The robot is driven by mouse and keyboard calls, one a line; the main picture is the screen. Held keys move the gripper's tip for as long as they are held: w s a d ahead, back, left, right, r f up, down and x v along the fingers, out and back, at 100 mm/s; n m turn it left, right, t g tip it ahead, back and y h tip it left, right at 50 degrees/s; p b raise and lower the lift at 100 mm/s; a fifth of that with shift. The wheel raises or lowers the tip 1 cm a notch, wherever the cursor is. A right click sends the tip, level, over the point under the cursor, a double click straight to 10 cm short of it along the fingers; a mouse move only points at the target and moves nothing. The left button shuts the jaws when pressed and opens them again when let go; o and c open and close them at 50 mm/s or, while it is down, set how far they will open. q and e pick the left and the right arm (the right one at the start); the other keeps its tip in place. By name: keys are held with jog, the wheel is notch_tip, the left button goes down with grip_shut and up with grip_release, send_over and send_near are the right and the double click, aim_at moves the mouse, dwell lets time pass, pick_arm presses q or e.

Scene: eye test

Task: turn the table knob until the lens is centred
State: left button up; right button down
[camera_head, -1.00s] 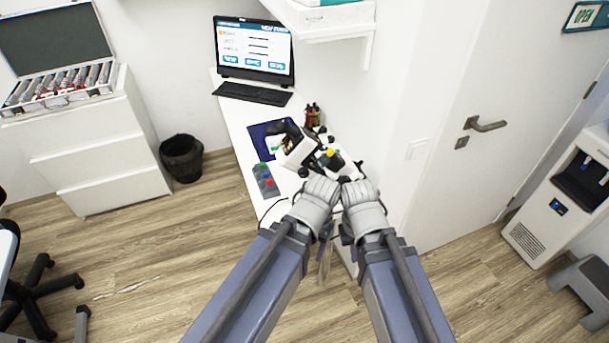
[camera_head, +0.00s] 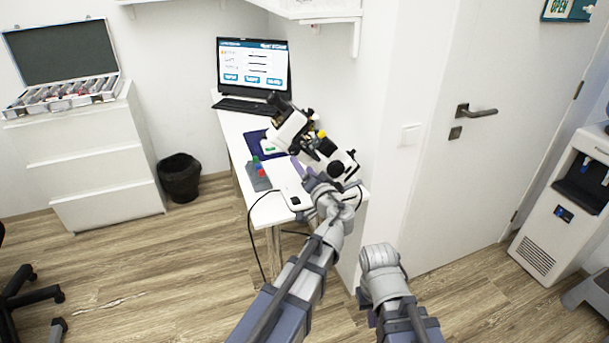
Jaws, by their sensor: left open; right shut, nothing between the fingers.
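A white and black microscope-like instrument (camera_head: 290,131) stands on the white desk (camera_head: 233,122). It has a yellow part (camera_head: 321,134) on top and dark round knobs on its right side. I cannot tell which is the table knob, and the lens's centring is too small to see. My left gripper (camera_head: 307,168) is open at the near side of the instrument, close to the knobs. Whether it touches one is unclear. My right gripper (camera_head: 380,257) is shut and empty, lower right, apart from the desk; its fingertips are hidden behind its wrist.
A laptop (camera_head: 253,64) stands at the desk's back. A grey pad with coloured buttons (camera_head: 257,177) lies left of the instrument, and a cable hangs off the front. A wall and door (camera_head: 470,160) bound the right. A black bin (camera_head: 180,178) stands left; floor there is clear.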

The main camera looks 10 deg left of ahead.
aim_at(295, 152)
pick_arm(q)
jog(key=shift+d+x, duration=0.25)
jog(key=shift+x, duration=3.6)
jog(key=shift+w+r, duration=0.15)
jog(key=shift+w, duration=0.05)
grip_shut()
